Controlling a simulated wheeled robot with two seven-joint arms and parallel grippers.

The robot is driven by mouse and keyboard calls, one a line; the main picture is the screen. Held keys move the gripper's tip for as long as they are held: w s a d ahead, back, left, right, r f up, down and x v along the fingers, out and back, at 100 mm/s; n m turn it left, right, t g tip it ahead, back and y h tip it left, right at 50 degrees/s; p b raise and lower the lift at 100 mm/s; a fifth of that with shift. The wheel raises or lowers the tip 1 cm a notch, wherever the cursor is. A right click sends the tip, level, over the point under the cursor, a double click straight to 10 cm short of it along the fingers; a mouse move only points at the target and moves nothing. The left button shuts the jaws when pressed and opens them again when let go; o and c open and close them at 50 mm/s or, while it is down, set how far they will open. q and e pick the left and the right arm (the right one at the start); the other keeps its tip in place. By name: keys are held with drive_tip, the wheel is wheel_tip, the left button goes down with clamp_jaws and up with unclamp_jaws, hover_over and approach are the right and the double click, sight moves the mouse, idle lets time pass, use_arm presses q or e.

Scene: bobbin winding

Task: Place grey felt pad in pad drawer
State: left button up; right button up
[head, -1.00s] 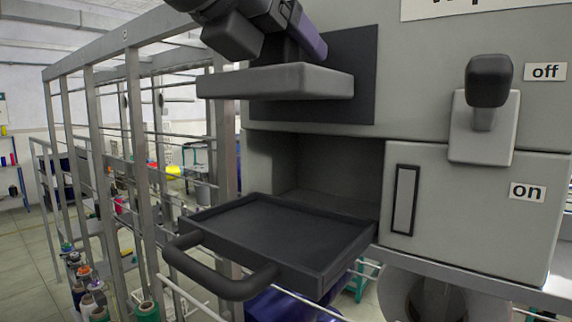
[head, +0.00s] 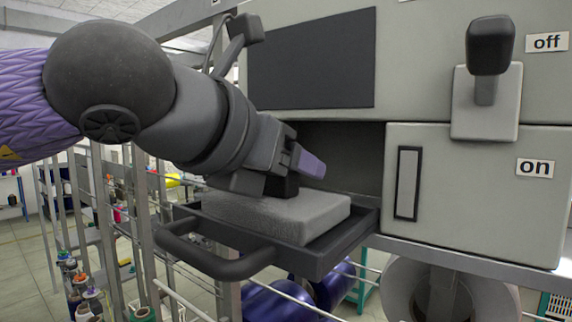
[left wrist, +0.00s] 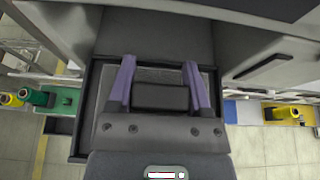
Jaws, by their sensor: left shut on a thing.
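The grey felt pad (head: 300,214) is a thick light-grey slab. It lies level within the outline of the open pad drawer (head: 340,245), a shallow black tray with a bar handle. I cannot tell whether the pad's underside touches the tray floor. My left gripper (head: 282,177) is above the pad, its purple fingers shut on a dark block on the pad's top. In the left wrist view the fingers (left wrist: 160,66) stand either side of that block, with the pad (left wrist: 160,74) partly hidden beneath. My right gripper is not in view.
The grey machine has a dark opening (head: 345,150) behind the drawer. A metal rack (head: 140,180) with thread spools stands left. Blue rolls (head: 280,298) lie below.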

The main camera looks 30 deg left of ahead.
use_arm(q)
drive_tip(key=o, duration=1.3)
drive_tip(key=shift+s+r, duration=0.15)
drive_tip(key=shift+s, duration=0.05)
drive_tip(key=b+v, duration=0.1)
drive_tip(key=v, duration=1)
drive_tip(key=shift+s+r, duration=0.1)
drive_tip(key=shift+s, duration=0.2)
